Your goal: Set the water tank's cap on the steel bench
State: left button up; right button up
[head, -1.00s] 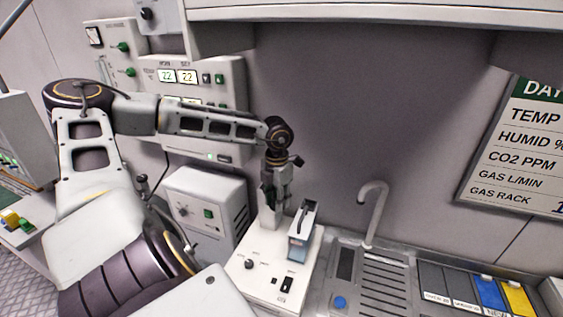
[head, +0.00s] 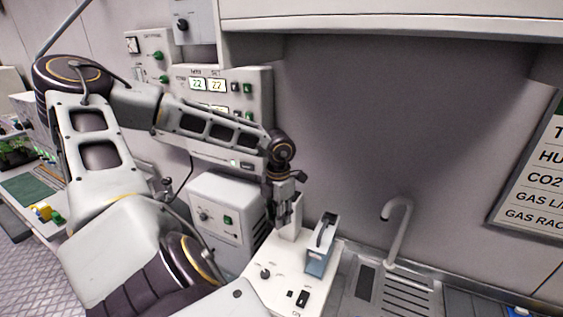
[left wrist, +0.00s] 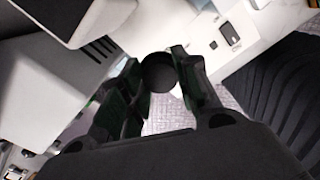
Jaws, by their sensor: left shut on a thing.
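My left gripper (head: 283,202) is shut on a dark round thing (left wrist: 158,74), which looks like the cap. In the left wrist view it sits between the fingertips, with pale floor behind it. In the head view the fingers are in front of a pale upright block on a white machine, and the held thing cannot be made out. A bluish tank (head: 317,263) with a handled top, apparently the water tank, stands on that machine, right of my gripper. The steel bench (head: 352,300) with its drainer shows at lower right. My right gripper is not in view.
The white machine (head: 262,284) has knobs and a switch and adjoins the bench. A curved tap (head: 401,232) rises behind the drainer. A grey-white box (head: 222,205) stands left of my gripper, below a wall control panel. A cabinet overhangs above.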

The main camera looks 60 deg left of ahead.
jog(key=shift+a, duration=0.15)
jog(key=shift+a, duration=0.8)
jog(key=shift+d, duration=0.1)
